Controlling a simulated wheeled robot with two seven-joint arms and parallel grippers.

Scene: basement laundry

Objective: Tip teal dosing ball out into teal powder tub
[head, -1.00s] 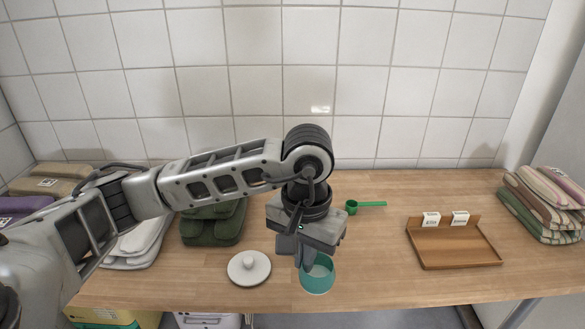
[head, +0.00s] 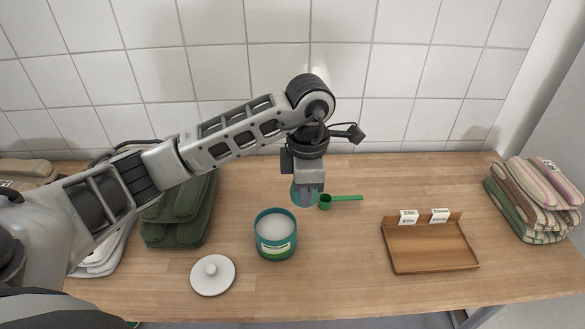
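The teal powder tub (head: 275,247) stands upright and open on the counter, with pale powder inside and a green and white label. My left gripper (head: 308,198) points down behind and to the right of the tub, apart from it in the picture. Its fingers are closed on the teal dosing ball (head: 296,195), which shows at both sides of them. The fingers cover most of the ball, so its opening, tilt and contents cannot be seen. My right gripper is not in view.
A white knobbed lid (head: 213,276) lies front left of the tub. A green scoop (head: 343,198) lies right of the gripper. A wooden tray (head: 432,262) with two white cards is farther right. Folded green towels (head: 178,225) are left, striped towels (head: 535,205) right.

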